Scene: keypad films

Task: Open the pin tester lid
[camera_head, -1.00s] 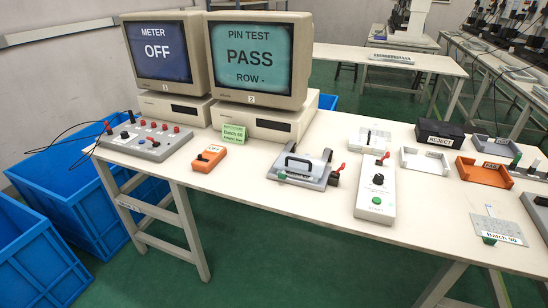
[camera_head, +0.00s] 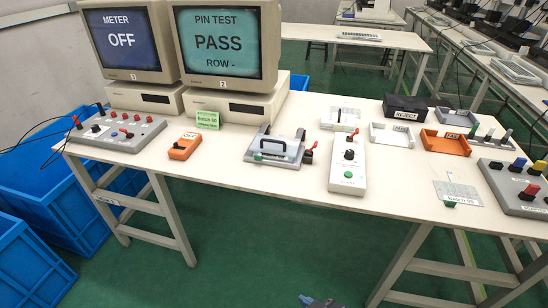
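The pin tester (camera_head: 272,162) is a grey fixture on the white table, in front of the monitors. Its lid lies flat and looks closed, with a black bar handle (camera_head: 280,146) on top. A red-tipped lever (camera_head: 308,156) stands at its right side and a small green part (camera_head: 258,157) is at its front left. The PIN TEST monitor (camera_head: 225,45) reads PASS, ROW -. A small grey and black piece (camera_head: 318,302) peeks in at the bottom edge, well away from the tester; it may be part of my arm. My gripper's fingers cannot be made out.
A control box (camera_head: 347,165) with a black knob and green button stands right of the tester. An orange OFF meter (camera_head: 185,146) lies to its left. Blue bins (camera_head: 30,262) stand left.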

